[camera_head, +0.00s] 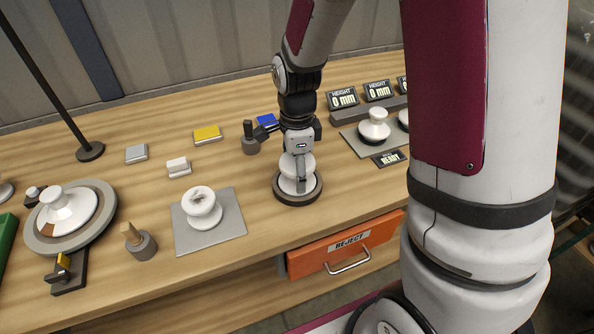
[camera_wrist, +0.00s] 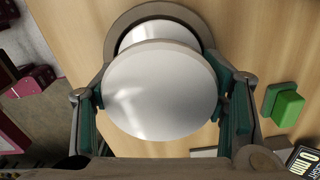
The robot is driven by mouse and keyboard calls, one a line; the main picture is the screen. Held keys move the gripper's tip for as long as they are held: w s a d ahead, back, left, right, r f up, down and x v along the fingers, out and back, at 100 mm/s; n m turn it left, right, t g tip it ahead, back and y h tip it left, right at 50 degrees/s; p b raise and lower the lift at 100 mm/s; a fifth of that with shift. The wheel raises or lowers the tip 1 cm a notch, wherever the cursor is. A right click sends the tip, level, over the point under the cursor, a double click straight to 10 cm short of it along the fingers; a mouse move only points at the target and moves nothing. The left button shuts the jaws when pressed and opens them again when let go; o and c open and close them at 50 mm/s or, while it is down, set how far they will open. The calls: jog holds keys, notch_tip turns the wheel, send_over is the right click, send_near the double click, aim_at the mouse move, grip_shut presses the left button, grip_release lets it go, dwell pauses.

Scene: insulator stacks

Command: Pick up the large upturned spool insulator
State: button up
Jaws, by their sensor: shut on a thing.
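A white spool insulator (camera_head: 291,184) stands upright in or just above a round dark stand (camera_head: 313,194) at the middle of the bench. My gripper (camera_head: 299,172) comes down over it from above and is shut on it. In the wrist view, the fingers (camera_wrist: 160,92) stand on either side of the spool's broad pale top disc (camera_wrist: 160,95). A lower white part of the spool and the stand's ring (camera_wrist: 122,28) show beyond it. I cannot tell whether the spool is clear of the stand. The fingers' contact is partly hidden by the disc.
Another white spool (camera_head: 202,207) stands on a grey mat (camera_head: 227,228) to the left. A round turntable (camera_head: 103,222) is farther left. White insulators (camera_head: 374,128) and height displays (camera_head: 343,98) stand at the right. An orange reject drawer (camera_head: 305,263) is below the bench's front edge.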

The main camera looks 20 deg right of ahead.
jog(key=shift+r, duration=0.7)
notch_tip(320, 180, up, 2)
jog(key=shift+w+r, duration=0.1)
jog(key=shift+r, duration=0.05)
jog(key=s+d+r+p, duration=0.1)
jog(key=s+d+p, duration=0.1)
jog(key=s, duration=1.1)
jog(key=shift+s+d+r+p, duration=0.2)
jog(key=shift+s+p, duration=0.15)
jog(key=s+p, duration=0.2)
jog(key=p, duration=0.4)
jog(key=shift+s+d, duration=0.1)
jog(key=shift+d, duration=0.1)
